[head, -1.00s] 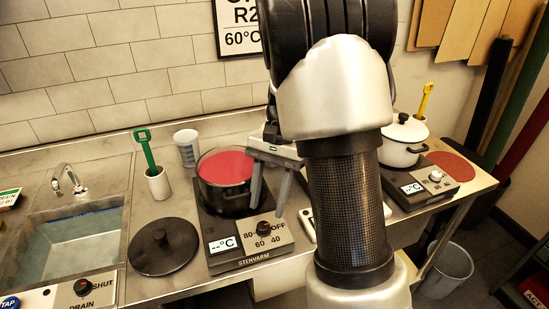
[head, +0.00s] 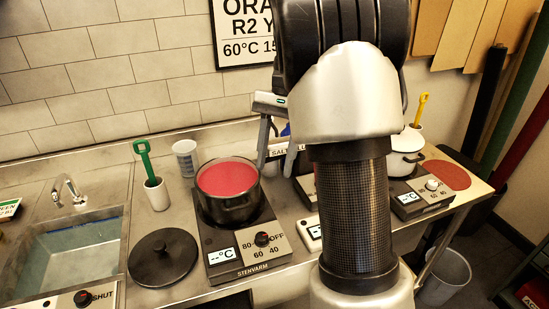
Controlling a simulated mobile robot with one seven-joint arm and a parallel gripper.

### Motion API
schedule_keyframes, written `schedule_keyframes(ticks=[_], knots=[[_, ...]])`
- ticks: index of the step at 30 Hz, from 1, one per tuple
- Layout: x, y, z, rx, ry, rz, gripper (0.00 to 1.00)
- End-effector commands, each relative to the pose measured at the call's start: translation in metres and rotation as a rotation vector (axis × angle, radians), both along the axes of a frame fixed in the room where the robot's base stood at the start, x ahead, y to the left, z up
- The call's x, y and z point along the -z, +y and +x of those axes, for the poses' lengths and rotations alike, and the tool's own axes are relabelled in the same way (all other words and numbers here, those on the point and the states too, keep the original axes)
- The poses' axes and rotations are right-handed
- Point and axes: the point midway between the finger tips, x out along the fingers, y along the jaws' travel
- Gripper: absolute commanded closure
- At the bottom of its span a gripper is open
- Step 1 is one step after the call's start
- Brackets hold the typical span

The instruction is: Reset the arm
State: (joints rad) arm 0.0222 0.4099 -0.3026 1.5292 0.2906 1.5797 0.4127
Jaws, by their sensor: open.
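My gripper (head: 273,172) hangs in front of the wall, just right of the pot with red liquid. Its two grey fingers point down and stand apart, with nothing visible between them. My arm fills the middle of the view and hides part of the counter behind it. The dark pot (head: 229,204) of red liquid stands on the left hotplate (head: 222,256), whose display shows dashes.
A black lid (head: 163,257) lies left of the hotplate. A green-handled tool stands in a white cup (head: 156,194), near a clear beaker (head: 186,157). The sink (head: 72,255) is at left. A white pot (head: 404,160) and red disc (head: 446,175) are at right.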

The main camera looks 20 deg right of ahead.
Motion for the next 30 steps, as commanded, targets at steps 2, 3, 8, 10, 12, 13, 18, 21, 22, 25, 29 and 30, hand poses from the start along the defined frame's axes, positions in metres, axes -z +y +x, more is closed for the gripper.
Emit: schedule_keyframes(ticks=[2, 3, 8, 10, 12, 13, 18, 21, 22, 25, 29, 30], knots=[[0.0, 0.0, 0.0, 0.0, 0.0, 0.0, 0.57], [0.0, 0.0, 0.0, 0.0, 0.0, 0.0, 0.57], [-0.01, 0.002, -0.005, -0.016, -0.028, 0.0, 0.57], [-0.023, 0.006, -0.013, -0.043, -0.072, -0.002, 0.57], [-0.042, 0.012, -0.028, -0.09, -0.14, -0.009, 0.57], [-0.05, 0.016, -0.035, -0.115, -0.174, -0.014, 0.57], [-0.088, 0.034, -0.084, -0.291, -0.391, -0.069, 0.57], [-0.103, 0.044, -0.113, -0.404, -0.517, -0.123, 0.57], [-0.105, 0.046, -0.121, -0.437, -0.554, -0.141, 0.57], [-0.11, 0.052, -0.145, -0.545, -0.663, -0.207, 0.57], [-0.11, 0.056, -0.167, -0.655, -0.768, -0.286, 0.57], [-0.109, 0.057, -0.171, -0.678, -0.789, -0.303, 0.57]])
